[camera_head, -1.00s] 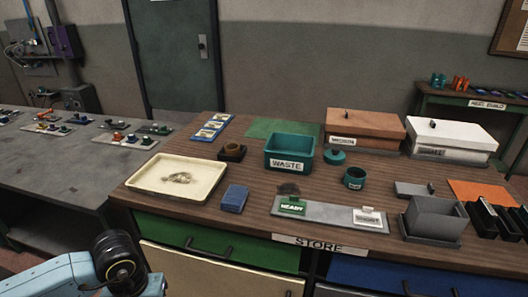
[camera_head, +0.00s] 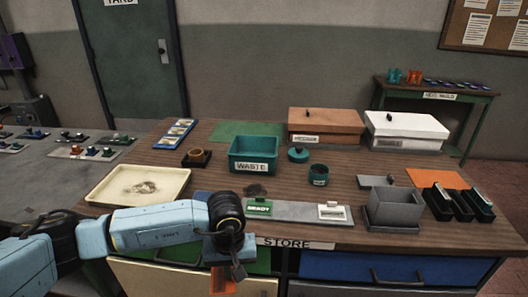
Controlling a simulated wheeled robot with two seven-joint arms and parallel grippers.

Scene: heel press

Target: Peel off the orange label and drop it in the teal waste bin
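The teal waste bin (camera_head: 270,158), marked WASTE, stands open on the wooden worktop towards its back, and its inside floor is hidden. My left arm reaches in from the left across the worktop's front edge. My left gripper (camera_head: 238,268) points down in front of the cabinet drawers, below and nearer than the bin. A small orange piece (camera_head: 222,281) shows at the gripper's lower left against the beige drawer. It may be the orange label, but I cannot tell whether the fingers hold it. My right gripper is not in view.
A grey strip (camera_head: 290,211) with READY and another sign lies in front. A teal cup (camera_head: 319,174), grey box (camera_head: 393,208) and orange sheet (camera_head: 436,178) lie right.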

